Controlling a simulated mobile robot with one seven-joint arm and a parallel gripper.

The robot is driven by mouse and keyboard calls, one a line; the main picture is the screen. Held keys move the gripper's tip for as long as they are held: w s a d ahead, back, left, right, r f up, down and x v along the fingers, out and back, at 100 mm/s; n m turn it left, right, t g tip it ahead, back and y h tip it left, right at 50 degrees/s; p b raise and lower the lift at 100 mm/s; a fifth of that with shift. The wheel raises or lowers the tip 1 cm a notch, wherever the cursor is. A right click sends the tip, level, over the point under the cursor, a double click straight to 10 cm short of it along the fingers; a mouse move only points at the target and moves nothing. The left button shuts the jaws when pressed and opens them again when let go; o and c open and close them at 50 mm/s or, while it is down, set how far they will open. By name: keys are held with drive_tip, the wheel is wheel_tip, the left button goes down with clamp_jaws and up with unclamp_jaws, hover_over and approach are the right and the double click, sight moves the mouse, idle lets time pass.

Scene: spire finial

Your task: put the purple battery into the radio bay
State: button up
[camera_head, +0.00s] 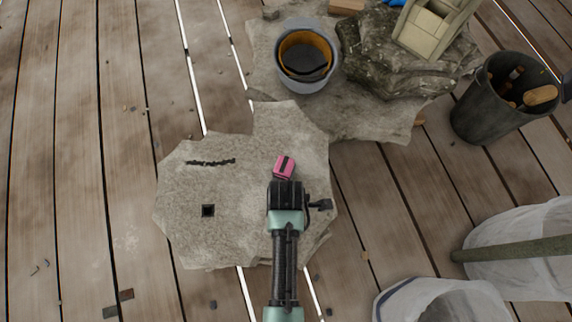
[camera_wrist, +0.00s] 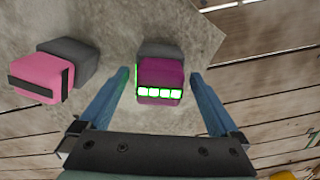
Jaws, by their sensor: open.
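The purple battery (camera_wrist: 161,74), a block with a row of bright green-lit squares and a dark grey end, lies on the stone slab in the wrist view. My gripper (camera_wrist: 160,88) is open, with one blue finger on each side of the battery and gaps on both sides. In the head view my gripper (camera_head: 286,187) is over the right part of the slab and hides the purple battery. A dark square recess (camera_head: 208,211) is in the slab to the left; I cannot tell whether it is the radio bay. No radio is clearly seen.
A pink block with a black band (camera_head: 284,166) lies just beyond my gripper, left of the purple battery in the wrist view (camera_wrist: 42,77). A black jagged strip (camera_head: 210,162) is on the pale slab (camera_head: 178,235). A grey bucket (camera_head: 306,81) and dark bin (camera_head: 480,115) stand farther off.

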clamp_jaws()
drive_tip(key=shift+r, duration=0.1)
idle(0.3)
drive_tip(key=shift+r, duration=0.1)
